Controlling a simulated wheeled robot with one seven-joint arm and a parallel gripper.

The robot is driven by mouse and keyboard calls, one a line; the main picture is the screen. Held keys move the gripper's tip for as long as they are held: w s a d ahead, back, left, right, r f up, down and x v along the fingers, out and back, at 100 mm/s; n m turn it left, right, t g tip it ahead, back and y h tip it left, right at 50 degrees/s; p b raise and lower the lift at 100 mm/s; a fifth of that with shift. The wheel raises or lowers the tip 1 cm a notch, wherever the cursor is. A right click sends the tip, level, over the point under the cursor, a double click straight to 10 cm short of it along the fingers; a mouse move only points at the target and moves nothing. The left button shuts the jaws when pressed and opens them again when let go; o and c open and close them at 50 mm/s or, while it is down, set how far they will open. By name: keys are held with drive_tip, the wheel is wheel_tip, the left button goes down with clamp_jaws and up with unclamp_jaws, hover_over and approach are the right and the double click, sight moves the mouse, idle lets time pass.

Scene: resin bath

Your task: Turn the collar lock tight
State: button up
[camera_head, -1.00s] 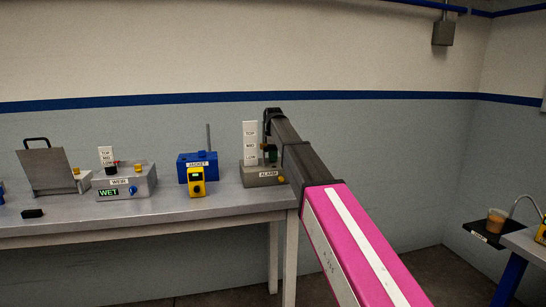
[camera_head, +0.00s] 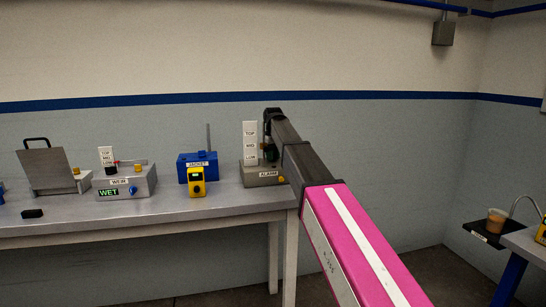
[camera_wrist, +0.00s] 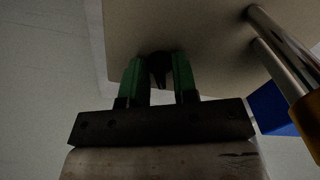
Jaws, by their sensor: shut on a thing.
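My gripper (camera_wrist: 159,78) has green fingers and is shut on a small dark piece (camera_wrist: 160,68), which appears to be the collar lock. The fingers hide much of it, and I cannot tell how far it is turned. In the head view my gripper (camera_head: 270,153) is at the ALARM unit (camera_head: 264,174), just right of its white TOP/MID/LOW card (camera_head: 250,143). The dark arm end hides most of the fingers and the held piece there.
The blue JACKET box (camera_head: 198,165), a yellow device (camera_head: 196,181), the WEIR unit (camera_head: 125,184) with a green WET display, and a grey hinged plate (camera_head: 50,169) stand left on the bench (camera_head: 160,212). A black block (camera_head: 32,214) lies near its front edge.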

drive_tip(key=m, duration=0.4)
drive_tip(key=shift+m, duration=0.4)
idle(0.4)
drive_tip(key=o, duration=0.6)
drive_tip(key=shift+r, duration=0.1)
wheel_tip(320, 180, up, 11)
drive_tip(key=shift+f, duration=0.15)
drive_tip(key=shift+f, duration=0.1)
